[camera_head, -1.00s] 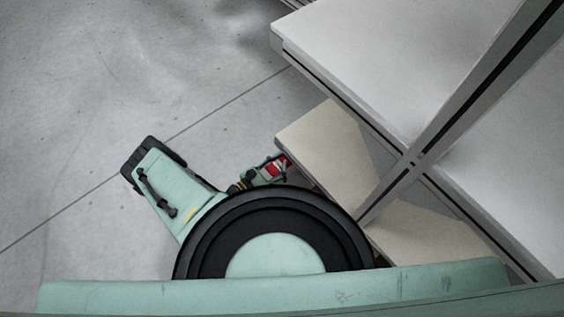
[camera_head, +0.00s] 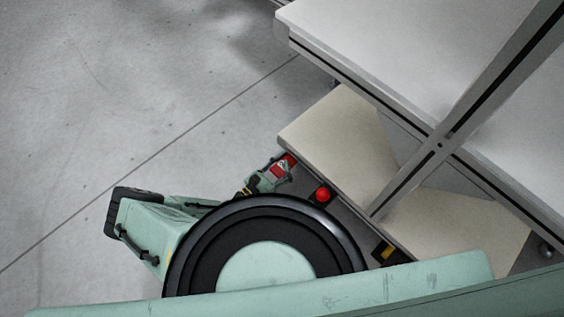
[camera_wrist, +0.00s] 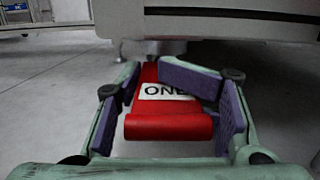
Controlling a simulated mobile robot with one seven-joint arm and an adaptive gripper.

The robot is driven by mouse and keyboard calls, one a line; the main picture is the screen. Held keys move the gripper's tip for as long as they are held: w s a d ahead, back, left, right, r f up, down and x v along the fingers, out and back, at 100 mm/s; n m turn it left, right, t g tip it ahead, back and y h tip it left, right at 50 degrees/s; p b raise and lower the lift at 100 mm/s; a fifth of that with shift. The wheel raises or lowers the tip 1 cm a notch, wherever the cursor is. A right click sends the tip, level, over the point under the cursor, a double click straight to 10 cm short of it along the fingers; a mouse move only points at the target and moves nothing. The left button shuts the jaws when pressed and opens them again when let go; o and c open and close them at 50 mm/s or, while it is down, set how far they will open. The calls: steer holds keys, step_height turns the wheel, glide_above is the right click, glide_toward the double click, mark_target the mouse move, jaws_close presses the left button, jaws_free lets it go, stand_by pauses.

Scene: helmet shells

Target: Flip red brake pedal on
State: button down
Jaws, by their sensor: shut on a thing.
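The red brake pedal (camera_wrist: 168,125) has a white label with black letters starting "ON" and sits low under the edge of a cart or shelf unit. My gripper (camera_wrist: 148,80) has a green-framed, purple-padded finger on each side of it and is shut on it. The right finger bends inward across the pedal's far part and covers the end of the label. In the head view the red pedal (camera_head: 283,163) shows as a small patch at my gripper (camera_head: 270,174), beside the beige lower shelf.
The unit has a white top (camera_head: 400,60), a beige lower shelf (camera_head: 335,140) and grey metal rails. A round red knob (camera_head: 323,194) shows between my arm and the lower shelf; I cannot tell what it belongs to. Bare concrete floor (camera_head: 110,90) lies open to the left.

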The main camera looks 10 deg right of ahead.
steer(key=shift+s+d+f+g, duration=0.15)
steer(key=shift+s+d+g, duration=0.15)
steer(key=shift+s+d, duration=0.2)
steer(key=c, duration=1.2)
jaws_free()
steer(key=shift+o, duration=1.2)
steer(key=shift+w, duration=0.1)
steer(key=shift+w+a, duration=0.15)
steer(key=shift+a, duration=0.1)
